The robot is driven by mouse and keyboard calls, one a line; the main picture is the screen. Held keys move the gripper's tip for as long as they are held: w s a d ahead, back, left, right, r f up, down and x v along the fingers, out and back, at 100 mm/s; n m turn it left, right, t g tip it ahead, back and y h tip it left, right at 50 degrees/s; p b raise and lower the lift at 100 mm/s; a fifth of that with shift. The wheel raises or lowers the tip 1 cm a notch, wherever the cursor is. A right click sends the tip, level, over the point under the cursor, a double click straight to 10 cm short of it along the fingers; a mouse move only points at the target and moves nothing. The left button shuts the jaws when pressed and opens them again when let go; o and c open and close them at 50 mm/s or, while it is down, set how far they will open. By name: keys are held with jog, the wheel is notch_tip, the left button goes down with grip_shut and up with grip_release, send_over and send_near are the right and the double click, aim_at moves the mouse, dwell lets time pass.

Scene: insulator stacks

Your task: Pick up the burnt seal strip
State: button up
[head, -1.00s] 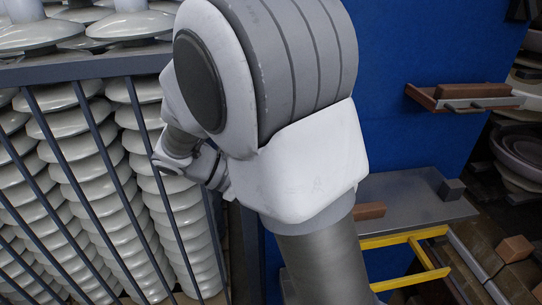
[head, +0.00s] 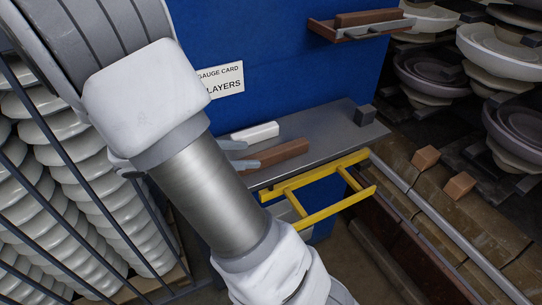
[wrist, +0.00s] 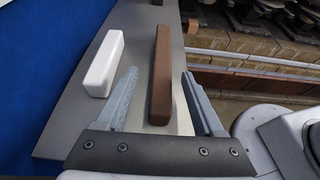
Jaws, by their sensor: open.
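A brown strip (head: 284,152), the likely burnt seal strip, lies on a grey shelf (head: 330,127). It also shows in the wrist view (wrist: 161,85) as a long reddish-brown bar. A white strip (head: 262,131) lies beside it, on the left in the wrist view (wrist: 104,64). My gripper (head: 253,155) is open and empty. In the wrist view its fingers (wrist: 159,72) appear on either side of the brown strip, one of them between the two strips. I cannot tell how far down the fingers reach. No contact with the strip is clear.
A small dark block (head: 365,115) sits at the shelf's right end. A yellow frame (head: 320,200) is at the shelf's front. A blue panel (head: 290,70) stands behind, with a small tray (head: 366,33) holding another brown bar. Barred insulator stacks (head: 75,185) are at left.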

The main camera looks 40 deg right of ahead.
aim_at(262, 154)
jog(key=x, duration=0.5)
jog(key=shift+s+d, duration=0.25)
jog(key=shift+c, duration=0.3)
grip_shut()
